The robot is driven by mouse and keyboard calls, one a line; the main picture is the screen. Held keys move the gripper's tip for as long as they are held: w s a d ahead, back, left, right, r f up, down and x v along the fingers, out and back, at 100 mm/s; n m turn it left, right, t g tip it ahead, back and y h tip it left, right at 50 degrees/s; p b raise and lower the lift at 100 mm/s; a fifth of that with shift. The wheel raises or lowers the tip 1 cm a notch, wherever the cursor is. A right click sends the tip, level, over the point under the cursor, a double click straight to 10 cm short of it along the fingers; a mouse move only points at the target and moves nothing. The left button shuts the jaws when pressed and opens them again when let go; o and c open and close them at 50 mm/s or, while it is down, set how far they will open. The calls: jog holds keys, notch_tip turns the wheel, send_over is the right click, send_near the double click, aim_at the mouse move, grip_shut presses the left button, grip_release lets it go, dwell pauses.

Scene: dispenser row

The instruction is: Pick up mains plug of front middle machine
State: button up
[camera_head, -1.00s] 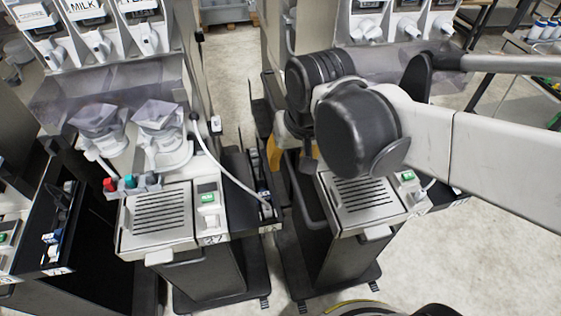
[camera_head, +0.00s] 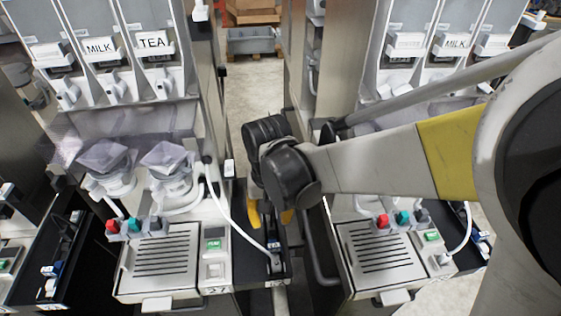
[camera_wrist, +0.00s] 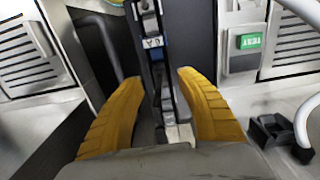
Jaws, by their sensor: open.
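My gripper (camera_head: 271,215) hangs over the narrow black side tray (camera_head: 283,270) of the left-hand machine (camera_head: 158,262) in the head view. Its yellow fingers are apart and empty. In the wrist view my gripper (camera_wrist: 160,105) points into this tray, one finger on each side of it. A pale, plug-like piece (camera_wrist: 178,132) lies low between the fingers, partly hidden by the gripper body; I cannot tell surely that it is the mains plug. A blue-labelled part (camera_wrist: 152,43) sits farther along the tray.
A white hose (camera_head: 228,222) curves down into the tray close to my gripper. A second machine (camera_head: 380,255) stands to the right, with a dark handle bar (camera_head: 318,245) near the gap. Another black tray (camera_head: 65,250) with small parts is at left.

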aim_at(271, 225)
notch_tip(271, 225, down, 5)
jog(key=shift+w+b, duration=0.15)
jog(key=shift+b, duration=0.95)
jog(key=shift+r, duration=0.1)
grip_shut()
notch_tip(271, 225, up, 10)
jog(key=p, duration=0.3)
jog(key=shift+p, duration=0.4)
jog(key=shift+r+p, duration=0.8)
jog(key=shift+r, duration=0.25)
notch_tip(271, 225, up, 3)
jog(key=shift+f+p, duration=0.1)
jog(key=shift+p, duration=1)
